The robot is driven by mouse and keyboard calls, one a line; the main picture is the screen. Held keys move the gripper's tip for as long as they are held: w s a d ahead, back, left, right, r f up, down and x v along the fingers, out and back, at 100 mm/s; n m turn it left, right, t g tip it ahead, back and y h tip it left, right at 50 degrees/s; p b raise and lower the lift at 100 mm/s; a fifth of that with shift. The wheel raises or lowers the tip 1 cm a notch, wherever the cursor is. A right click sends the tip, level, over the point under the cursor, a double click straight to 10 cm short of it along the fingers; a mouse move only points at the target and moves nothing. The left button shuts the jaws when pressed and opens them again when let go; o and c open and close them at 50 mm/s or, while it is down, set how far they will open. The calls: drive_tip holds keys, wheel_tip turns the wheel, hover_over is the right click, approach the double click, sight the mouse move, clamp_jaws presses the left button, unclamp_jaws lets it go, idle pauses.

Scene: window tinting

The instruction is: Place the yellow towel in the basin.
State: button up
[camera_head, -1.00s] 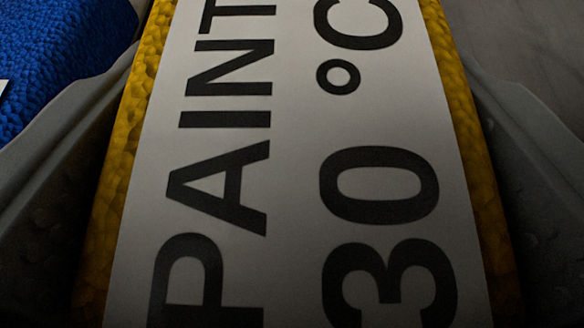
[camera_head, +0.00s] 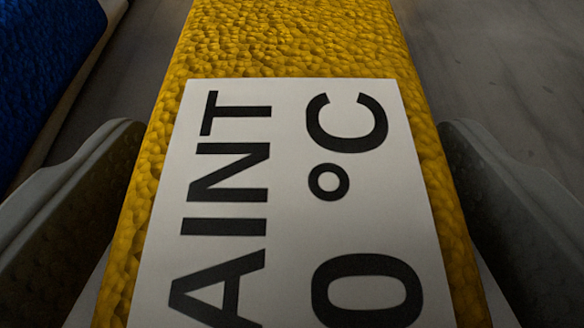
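The yellow towel (camera_head: 300,40) fills the middle of the view. It is a long, bumpy yellow slab running away from me, with a white label (camera_head: 285,180) bearing large black letters on top. Its near end is cut off by the bottom of the picture. My gripper (camera_head: 292,125) has one grey finger on each side of the towel. The fingers are apart, and narrow light strips show between them and the towel lower down, so it looks open around the towel. Whether a finger touches it is hard to tell. I cannot make out the basin.
A blue, bumpy item (camera_head: 40,70) lies at the upper left, with a pale edge along its right side. A dim grey surface (camera_head: 500,60) shows bare at the upper right, and a grey strip lies between the blue item and the yellow towel.

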drive_tip(key=shift+r, duration=0.1)
idle(0.3)
drive_tip(key=shift+s+r, duration=0.1)
drive_tip(key=shift+s, duration=0.1)
drive_tip(key=v, duration=1.1)
drive_tip(key=shift+s+r, duration=0.15)
drive_tip(key=shift+s, duration=0.1)
